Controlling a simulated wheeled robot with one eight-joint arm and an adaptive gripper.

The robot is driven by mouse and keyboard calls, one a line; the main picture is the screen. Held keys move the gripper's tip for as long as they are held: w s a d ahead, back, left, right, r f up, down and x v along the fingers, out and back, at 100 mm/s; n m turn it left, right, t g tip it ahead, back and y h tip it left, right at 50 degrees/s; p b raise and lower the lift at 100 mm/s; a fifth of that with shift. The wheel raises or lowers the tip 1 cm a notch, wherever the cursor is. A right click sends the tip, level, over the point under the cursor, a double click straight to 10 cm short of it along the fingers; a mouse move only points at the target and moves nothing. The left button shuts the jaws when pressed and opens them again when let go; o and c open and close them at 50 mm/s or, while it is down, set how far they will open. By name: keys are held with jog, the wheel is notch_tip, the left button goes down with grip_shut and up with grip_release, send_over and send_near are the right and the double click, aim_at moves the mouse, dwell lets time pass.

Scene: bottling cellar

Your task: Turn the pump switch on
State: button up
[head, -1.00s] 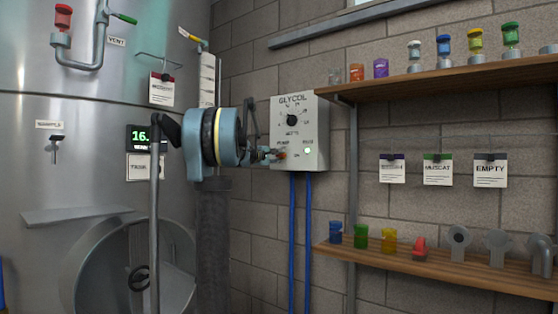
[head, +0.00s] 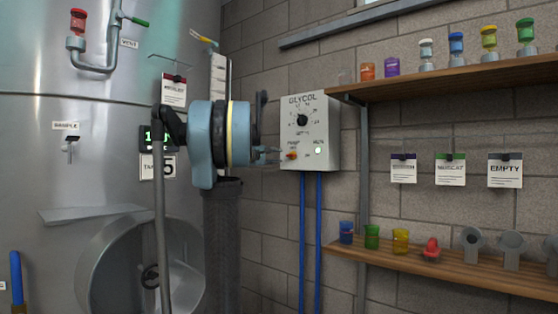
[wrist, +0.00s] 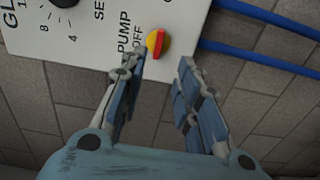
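In the head view the switch (head: 292,155) is a small orange-red spot low on the box (head: 326,115). My gripper (wrist: 158,68) is open and empty, its two fingers apart in the wrist view, with the switch showing beyond the gap between the tips. In the head view my gripper (head: 272,155) is just left of the box, its tips close to the switch. I cannot tell exactly how far apart they are.
A black dial (head: 302,120) and a pale round light (head: 318,150) are on the box. Blue pipes (head: 302,240) run down from it. A steel tank (head: 90,180) stands left. Wooden shelves (head: 455,80) with small coloured items are on the right.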

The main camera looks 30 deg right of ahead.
jog(key=shift+v, duration=0.9)
jog(key=s+a+f+m+g+y, duration=0.1)
jog(key=s+a+f+y, duration=0.4)
jog(key=s+a+f, duration=0.7)
jog(key=s+a+f+m+g+y, duration=0.1)
jog(key=s+a+f+y, duration=0.5)
jog(key=s+a+f, duration=0.6)
jog(key=s+a+f+m+g+y, duration=0.2)
jog(key=s+a+f+y, duration=0.3)
jog(key=s+a+f, duration=0.8)
notch_tip(320, 180, down, 16)
jog(key=shift+a+r+g+y, duration=0.2)
jog(key=shift+a+g+y, duration=0.1)
jog(key=shift+a, duration=0.5)
